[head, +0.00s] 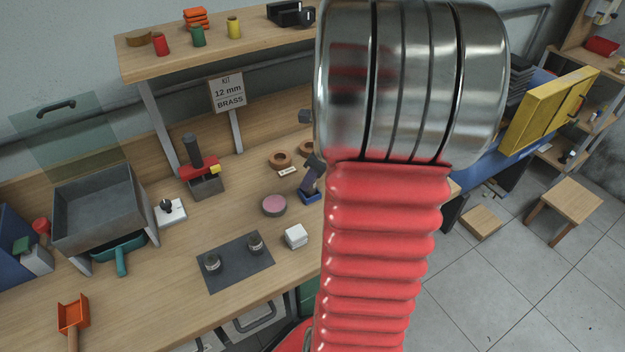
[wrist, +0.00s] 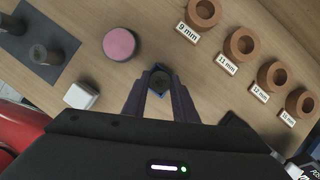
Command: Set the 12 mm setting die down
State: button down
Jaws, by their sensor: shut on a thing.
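My gripper also shows in the head view (head: 309,186), partly behind my red arm.
A pink-topped round pad (wrist: 119,43) and a white block (wrist: 81,95) lie left of my gripper. A dark mat (head: 230,277) holds two metal pieces. A red-handled press (head: 203,175) stands farther back. A sign (head: 228,93) reads "KIT 12 mm BRASS".

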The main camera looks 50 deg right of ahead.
jog(key=shift+f, duration=0.75)
jog(key=shift+f, duration=0.1)
jog(key=c, duration=1.4)
grip_release()
jog(key=shift+c, duration=0.2)
jog(key=v, duration=1.2)
jog(key=shift+w, duration=0.1)
